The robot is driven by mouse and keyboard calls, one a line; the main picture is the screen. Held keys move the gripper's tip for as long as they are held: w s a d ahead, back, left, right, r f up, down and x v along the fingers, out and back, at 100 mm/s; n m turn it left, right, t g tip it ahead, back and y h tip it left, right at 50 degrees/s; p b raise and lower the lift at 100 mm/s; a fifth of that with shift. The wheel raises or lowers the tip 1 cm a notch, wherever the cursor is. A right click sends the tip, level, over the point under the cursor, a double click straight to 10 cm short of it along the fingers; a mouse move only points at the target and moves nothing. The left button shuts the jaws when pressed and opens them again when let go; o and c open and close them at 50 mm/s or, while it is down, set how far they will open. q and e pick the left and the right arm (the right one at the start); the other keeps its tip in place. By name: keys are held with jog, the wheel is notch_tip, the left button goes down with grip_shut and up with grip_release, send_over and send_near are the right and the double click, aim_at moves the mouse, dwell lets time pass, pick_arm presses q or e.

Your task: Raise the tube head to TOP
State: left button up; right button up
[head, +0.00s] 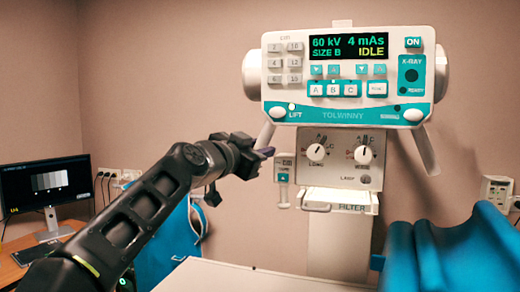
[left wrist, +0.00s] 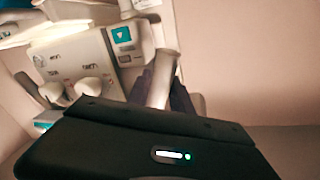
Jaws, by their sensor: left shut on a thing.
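The tube head (head: 348,118) is a white and teal console on a pale column (head: 340,245). Its lit display (head: 347,47) reads 60 kV, 4 mAs, SIZE B, IDLE. A light shows above the LIFT button (head: 279,113). Slanted grab handles hang at both sides, the left one (head: 266,134) and the right one (head: 427,150). My left gripper (head: 264,155) is shut on the left handle; in the left wrist view the pale handle (left wrist: 163,78) runs between the dark fingers (left wrist: 163,95). The fingers partly hide its lower end. My right gripper is out of view.
Below the console sit the collimator box (head: 340,172) with two knobs, a small side box (head: 284,168) and the filter slot (head: 345,202). A pale tabletop (head: 230,279) lies in front. Blue covers (head: 455,250) stand at right; a desk monitor (head: 45,185) stands at left.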

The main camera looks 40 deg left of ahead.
pick_arm(q)
grip_shut()
dwell(0.8)
jog(key=shift+r, duration=0.1)
